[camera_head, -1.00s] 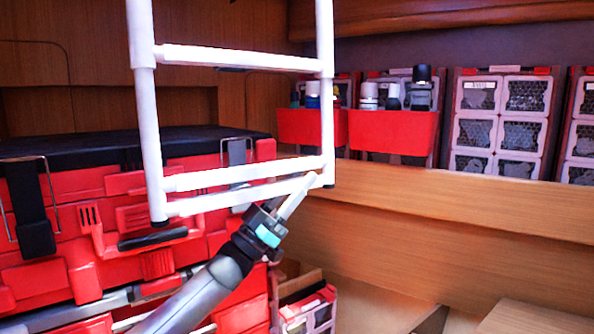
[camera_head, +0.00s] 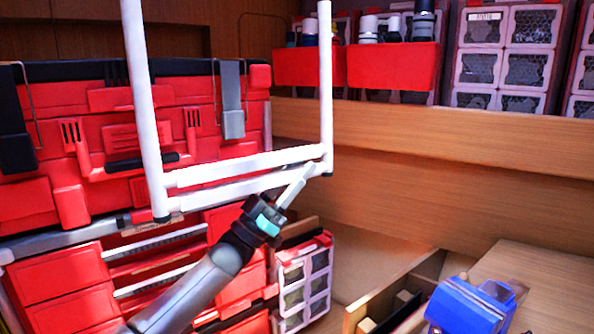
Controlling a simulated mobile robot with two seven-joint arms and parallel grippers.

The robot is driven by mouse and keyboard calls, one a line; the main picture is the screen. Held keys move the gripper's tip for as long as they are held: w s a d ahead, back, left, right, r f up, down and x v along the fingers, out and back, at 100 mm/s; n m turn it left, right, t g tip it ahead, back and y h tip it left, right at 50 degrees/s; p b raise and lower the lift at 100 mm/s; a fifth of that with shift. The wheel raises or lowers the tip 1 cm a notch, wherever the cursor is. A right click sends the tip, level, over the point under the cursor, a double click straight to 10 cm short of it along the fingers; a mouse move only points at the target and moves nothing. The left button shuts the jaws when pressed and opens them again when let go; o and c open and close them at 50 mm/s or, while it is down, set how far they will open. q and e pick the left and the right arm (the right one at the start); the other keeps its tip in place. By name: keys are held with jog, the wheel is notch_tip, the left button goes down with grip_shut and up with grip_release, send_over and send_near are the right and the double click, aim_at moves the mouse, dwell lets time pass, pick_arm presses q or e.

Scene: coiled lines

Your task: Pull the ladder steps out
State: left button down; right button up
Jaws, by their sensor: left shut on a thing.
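The white ladder (camera_head: 143,95) hangs in front of the red cabinet, with two side rails running up out of the picture. Its bottom end has two close-set white bars, the lower one being the bottom step (camera_head: 235,188), and dark feet at the rail ends. My left gripper (camera_head: 302,177) comes up from below and is shut on the bottom step near its right end; the fingertips partly overlap the step, so the exact contact is hard to see. No higher step shows. My right gripper is not in view.
A red tool cabinet (camera_head: 45,207) with drawers and latches stands behind the ladder. A wooden ledge (camera_head: 430,135) runs along the right wall below red bins (camera_head: 392,66). A blue vise (camera_head: 470,305) sits at the lower right. Open space lies right of the ladder.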

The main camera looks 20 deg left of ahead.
pick_arm(q)
jog(key=shift+d, duration=0.1)
jog(key=c, duration=0.7)
grip_release()
jog(key=shift+s, duration=0.1)
jog(key=b+v, duration=0.2)
jog(key=v, duration=1.3)
